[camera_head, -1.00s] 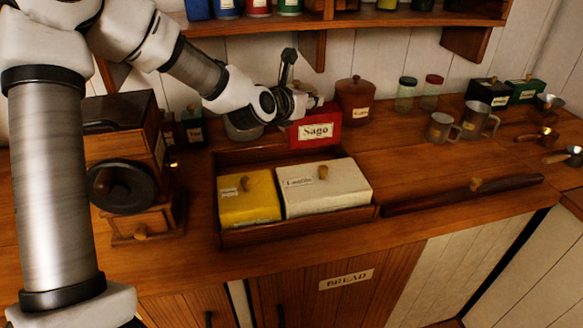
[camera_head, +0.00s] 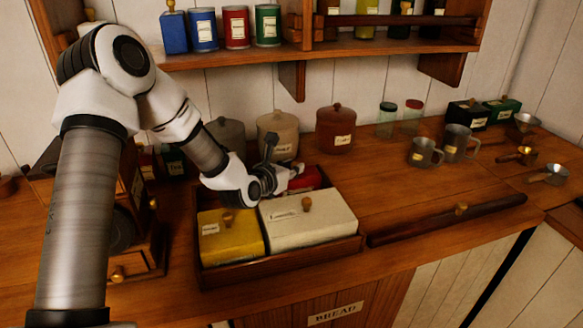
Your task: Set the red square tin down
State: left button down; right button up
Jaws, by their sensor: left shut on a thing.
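My left gripper (camera_head: 287,177) is shut on the red square tin (camera_head: 309,178). The tin is at the back right of the wooden tray (camera_head: 300,256), behind the white tin (camera_head: 312,225), and looks low between the tray's walls. Only part of its red top and side shows; the gripper and the white tin hide the rest. I cannot tell whether it touches the tray floor. A yellow tin (camera_head: 228,240) sits at the tray's front left. My right gripper is not in view.
Behind the tray stand a beige canister (camera_head: 278,138) and a red-brown canister (camera_head: 335,130). A wooden grinder (camera_head: 130,225) is close on the left. Metal mugs (camera_head: 457,143) and a dark wooden bar (camera_head: 440,219) lie to the right. The counter between them is clear.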

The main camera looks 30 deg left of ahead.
pick_arm(q)
jog(key=shift+f, duration=0.2)
jog(key=c, duration=1)
grip_release()
jog(key=shift+w+a, duration=0.1)
jog(key=shift+w, duration=0.05)
jog(key=shift+s+r, duration=0.25)
jog(key=shift+r, duration=0.1)
jog(key=p+v, duration=0.6)
jog(key=v, duration=0.5)
jog(key=shift+s+r, duration=0.1)
jog(key=shift+s, duration=0.2)
